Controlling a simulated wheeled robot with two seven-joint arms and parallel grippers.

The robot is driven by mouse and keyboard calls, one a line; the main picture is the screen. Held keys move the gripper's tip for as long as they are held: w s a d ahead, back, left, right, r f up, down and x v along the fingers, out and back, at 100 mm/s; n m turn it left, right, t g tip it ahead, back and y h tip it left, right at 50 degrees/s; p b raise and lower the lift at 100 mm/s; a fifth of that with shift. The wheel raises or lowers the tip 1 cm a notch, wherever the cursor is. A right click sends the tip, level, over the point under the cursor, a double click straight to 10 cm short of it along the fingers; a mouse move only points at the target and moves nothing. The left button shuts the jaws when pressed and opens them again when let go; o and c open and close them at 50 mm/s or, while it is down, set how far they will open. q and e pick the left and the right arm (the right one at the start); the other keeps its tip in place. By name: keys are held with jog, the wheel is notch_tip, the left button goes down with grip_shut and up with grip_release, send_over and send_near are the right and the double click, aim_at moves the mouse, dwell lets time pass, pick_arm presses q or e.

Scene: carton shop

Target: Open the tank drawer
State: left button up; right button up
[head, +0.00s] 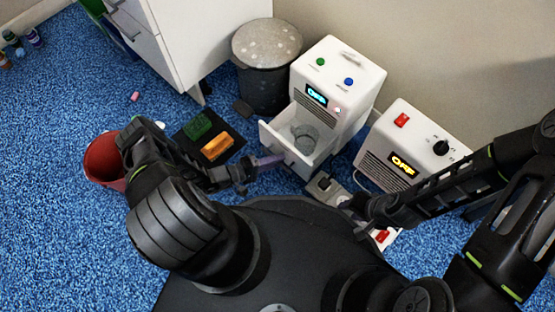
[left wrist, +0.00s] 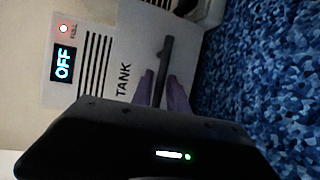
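The white machine (head: 335,72) stands against the wall with its display reading OFF. Its tank drawer (head: 275,140) is pulled out, and a grey translucent tank (head: 305,138) sits inside. My left gripper (head: 268,162) is at the drawer front. In the left wrist view the front (left wrist: 130,45) reads TANK, and its dark upright handle (left wrist: 166,58) lies between the purple fingers (left wrist: 162,88), which look closed on it. My right gripper (head: 350,203) is low near a power strip, its fingers too small to read.
A second white box (head: 405,140) with a red switch and black knob stands right of the machine. A grey bin (head: 265,65) is behind left. A power strip (head: 328,188) lies in front. A red bucket (head: 102,160) and a dark mat (head: 222,128) with green and orange blocks are left.

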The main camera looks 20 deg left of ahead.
pick_arm(q)
jog(key=shift+s, duration=0.1)
jog(key=p+v, duration=0.1)
jog(key=v, duration=0.6)
jog(key=shift+s+a+p, duration=0.2)
jog(key=shift+p, duration=0.2)
jog(key=shift+r, duration=0.2)
